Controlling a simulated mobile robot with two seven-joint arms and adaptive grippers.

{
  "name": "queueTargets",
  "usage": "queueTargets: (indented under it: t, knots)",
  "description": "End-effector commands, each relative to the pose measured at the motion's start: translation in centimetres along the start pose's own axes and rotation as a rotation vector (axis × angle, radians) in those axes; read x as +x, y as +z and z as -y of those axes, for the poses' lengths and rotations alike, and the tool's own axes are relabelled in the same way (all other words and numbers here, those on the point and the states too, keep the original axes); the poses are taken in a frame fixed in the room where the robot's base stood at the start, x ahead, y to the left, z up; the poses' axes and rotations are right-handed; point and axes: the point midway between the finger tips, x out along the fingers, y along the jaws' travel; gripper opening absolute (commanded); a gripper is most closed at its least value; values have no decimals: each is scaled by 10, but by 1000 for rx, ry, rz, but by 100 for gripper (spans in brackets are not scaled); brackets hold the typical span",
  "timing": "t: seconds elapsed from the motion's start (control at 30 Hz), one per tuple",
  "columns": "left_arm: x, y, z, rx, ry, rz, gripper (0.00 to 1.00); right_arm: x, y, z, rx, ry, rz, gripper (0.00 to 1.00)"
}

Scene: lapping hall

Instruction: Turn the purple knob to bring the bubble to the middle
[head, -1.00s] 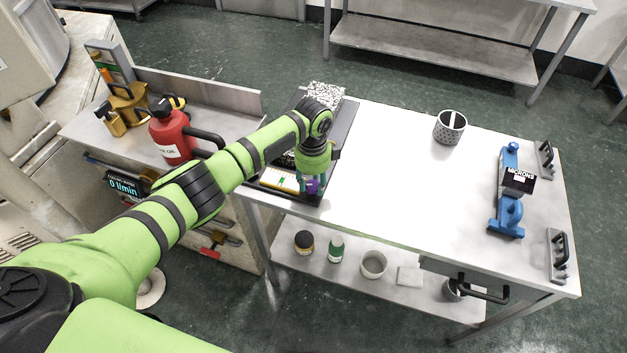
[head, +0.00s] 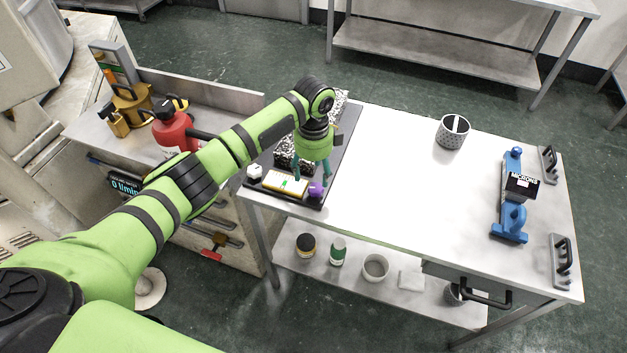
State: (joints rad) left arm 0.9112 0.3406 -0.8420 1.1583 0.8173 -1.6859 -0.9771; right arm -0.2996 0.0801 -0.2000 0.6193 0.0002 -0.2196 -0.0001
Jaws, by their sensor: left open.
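The purple knob (head: 316,189) stands at the front right corner of a dark plate (head: 343,150) on the left end of the steel table. A yellow-framed level (head: 285,184) with a white face and a green vial lies just left of the knob. The bubble in it is too small to make out. My left gripper (head: 312,176) points down with its teal fingers apart, open and empty, above and slightly behind the knob. It appears clear of the knob. My right gripper is not in view.
A speckled block (head: 291,152) stands behind the level, partly hidden by my left arm. A white-capped item (head: 254,172) is at the plate's left corner. A perforated cup (head: 453,131) and a blue gauge (head: 511,200) stand farther right. The table's middle is clear.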

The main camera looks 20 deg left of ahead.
Motion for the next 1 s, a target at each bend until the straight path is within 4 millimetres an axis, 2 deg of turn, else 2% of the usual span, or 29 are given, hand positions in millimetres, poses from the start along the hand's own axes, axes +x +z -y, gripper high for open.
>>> queueTargets:
  t: [0.03,0.2,0.4,0.9,1.0]
  knots:
    - [-13,1,1,-1,-4,0,63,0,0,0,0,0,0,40]
    - [-43,2,0,-1,-1,1,63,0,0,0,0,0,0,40]
    - [-59,2,0,-3,2,2,63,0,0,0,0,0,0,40]
    - [-61,2,-1,-3,3,2,63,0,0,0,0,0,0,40]
    - [-54,-2,-5,-6,4,-3,63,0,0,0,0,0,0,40]
